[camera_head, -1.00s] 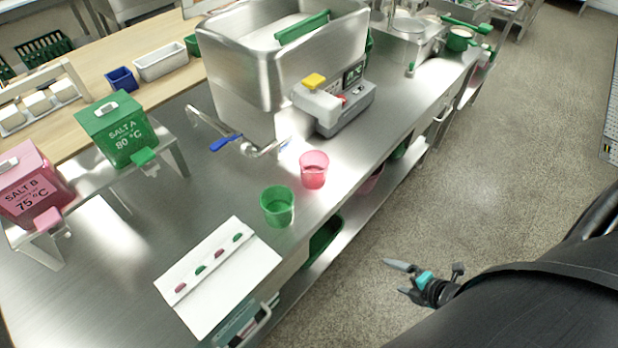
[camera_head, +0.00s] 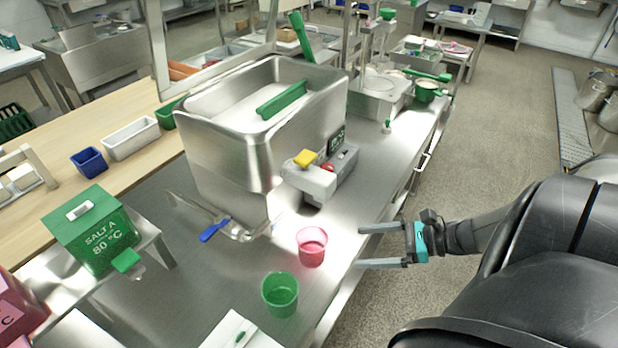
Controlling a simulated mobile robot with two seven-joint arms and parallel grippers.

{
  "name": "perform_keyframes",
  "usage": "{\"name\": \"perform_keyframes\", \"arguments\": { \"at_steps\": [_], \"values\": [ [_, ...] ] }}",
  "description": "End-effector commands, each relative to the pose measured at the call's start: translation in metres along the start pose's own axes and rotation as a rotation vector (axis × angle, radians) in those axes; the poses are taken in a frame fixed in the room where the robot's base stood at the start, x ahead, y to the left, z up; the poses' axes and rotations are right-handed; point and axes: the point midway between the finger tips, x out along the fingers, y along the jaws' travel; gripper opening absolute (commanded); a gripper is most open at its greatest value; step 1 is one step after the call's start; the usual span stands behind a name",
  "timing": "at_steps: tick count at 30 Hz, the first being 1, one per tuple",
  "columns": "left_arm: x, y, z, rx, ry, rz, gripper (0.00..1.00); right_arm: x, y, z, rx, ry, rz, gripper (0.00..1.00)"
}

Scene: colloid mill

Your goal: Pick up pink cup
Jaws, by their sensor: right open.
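The pink cup (camera_head: 311,247) is see-through and stands upright on the steel counter, near its right edge. Pink contents show in its lower part. My right gripper (camera_head: 361,248) is open and empty, to the right of the cup, with its two fingers pointing left toward it. A gap shows between the fingertips and the cup. My left gripper is not in view.
A green cup (camera_head: 279,294) stands on the counter just in front of the pink one. Behind are a steel tank (camera_head: 225,150) and a grey device with a yellow top (camera_head: 308,180). A blue-handled valve (camera_head: 214,229) lies left. The green SALT A box (camera_head: 92,232) stands at left.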

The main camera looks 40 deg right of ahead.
Motion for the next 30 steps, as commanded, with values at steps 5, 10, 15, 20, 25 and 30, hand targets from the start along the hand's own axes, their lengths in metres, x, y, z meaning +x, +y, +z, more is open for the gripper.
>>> {"name": "perform_keyframes", "arguments": {
  "at_steps": [5, 10, 15, 20, 25, 30],
  "values": [
    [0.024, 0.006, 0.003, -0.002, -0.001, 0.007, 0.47, 0.030, 0.000, -0.004, 0.000, -0.002, 0.002, 1.00],
    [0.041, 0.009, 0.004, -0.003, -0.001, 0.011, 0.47, 0.053, 0.000, -0.004, 0.000, -0.001, 0.000, 1.00],
    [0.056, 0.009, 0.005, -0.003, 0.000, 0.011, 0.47, 0.072, 0.000, -0.004, 0.001, 0.000, 0.000, 1.00],
    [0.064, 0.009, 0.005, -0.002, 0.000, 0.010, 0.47, 0.083, 0.000, -0.003, 0.002, 0.001, -0.001, 1.00],
    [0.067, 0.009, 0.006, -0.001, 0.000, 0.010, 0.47, 0.086, 0.000, -0.002, 0.003, 0.001, -0.001, 1.00],
    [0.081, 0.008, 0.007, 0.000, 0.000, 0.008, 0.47, 0.098, 0.001, -0.003, 0.001, 0.000, 0.001, 1.00]
  ]
}}
